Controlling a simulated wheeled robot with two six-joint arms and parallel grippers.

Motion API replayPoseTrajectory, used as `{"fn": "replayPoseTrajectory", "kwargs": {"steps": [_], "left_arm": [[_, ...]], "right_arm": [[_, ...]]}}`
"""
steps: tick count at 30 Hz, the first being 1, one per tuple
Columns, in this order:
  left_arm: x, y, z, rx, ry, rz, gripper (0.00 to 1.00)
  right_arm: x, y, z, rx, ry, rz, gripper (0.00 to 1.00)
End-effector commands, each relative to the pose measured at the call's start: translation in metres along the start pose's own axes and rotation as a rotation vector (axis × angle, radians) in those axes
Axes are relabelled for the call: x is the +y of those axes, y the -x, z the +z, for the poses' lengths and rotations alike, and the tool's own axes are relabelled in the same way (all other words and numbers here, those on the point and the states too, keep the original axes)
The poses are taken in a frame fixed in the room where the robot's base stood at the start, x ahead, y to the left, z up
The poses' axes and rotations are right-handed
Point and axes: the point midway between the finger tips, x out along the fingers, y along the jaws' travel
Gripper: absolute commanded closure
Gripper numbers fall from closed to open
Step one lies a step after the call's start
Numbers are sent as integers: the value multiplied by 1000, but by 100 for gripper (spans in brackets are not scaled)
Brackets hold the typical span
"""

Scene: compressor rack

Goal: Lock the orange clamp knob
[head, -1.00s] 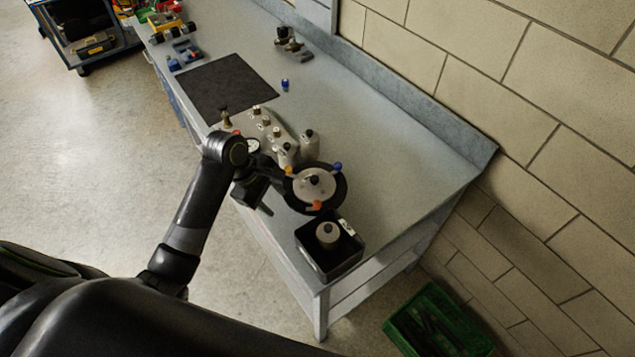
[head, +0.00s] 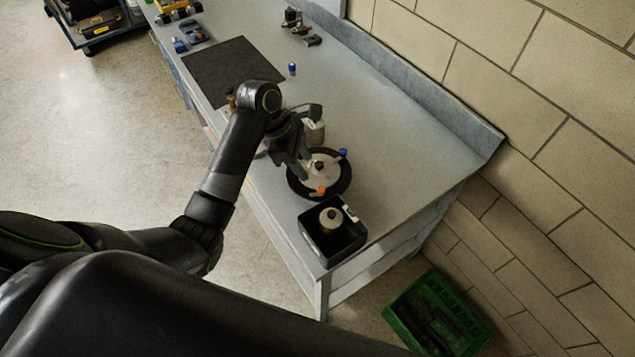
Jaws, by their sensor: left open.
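The orange clamp knob (head: 321,190) is on the near rim of a round, pale-topped unit with a dark ring (head: 335,187) at the front end of the bench. A blue knob (head: 342,154) is on the far right of the same rim, and a dark knob (head: 318,166) is at its centre. My left gripper (head: 309,143) is open, above the upper left part of the round unit, farther back than the orange knob and apart from it. The gripper hides that side of the rim. My right gripper is not in view.
A black box (head: 345,243) holding a pale cylinder (head: 331,218) stands just in front of the round unit. A pale bottle (head: 314,132) is behind my gripper. A dark mat (head: 228,72) lies farther back. A green crate (head: 438,318) is on the floor. The bench's right side is clear.

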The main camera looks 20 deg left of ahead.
Motion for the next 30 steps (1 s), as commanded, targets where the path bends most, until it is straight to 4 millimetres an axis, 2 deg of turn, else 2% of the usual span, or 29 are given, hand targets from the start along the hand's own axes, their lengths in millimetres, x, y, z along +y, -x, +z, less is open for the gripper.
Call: {"fn": "replayPoseTrajectory", "kwargs": {"steps": [6, 12, 18, 27, 30], "left_arm": [[-2, -48, 1, -1, 2, -6, 57], [-1, -78, 0, 0, 0, -3, 57], [-1, -92, 0, 1, -1, -1, 57], [-1, -94, 0, 1, -2, 0, 57], [-1, -94, 0, 1, -2, 0, 68]], "right_arm": [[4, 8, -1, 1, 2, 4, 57], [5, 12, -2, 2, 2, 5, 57], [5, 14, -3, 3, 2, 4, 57], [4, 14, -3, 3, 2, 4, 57], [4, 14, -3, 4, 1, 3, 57]]}}
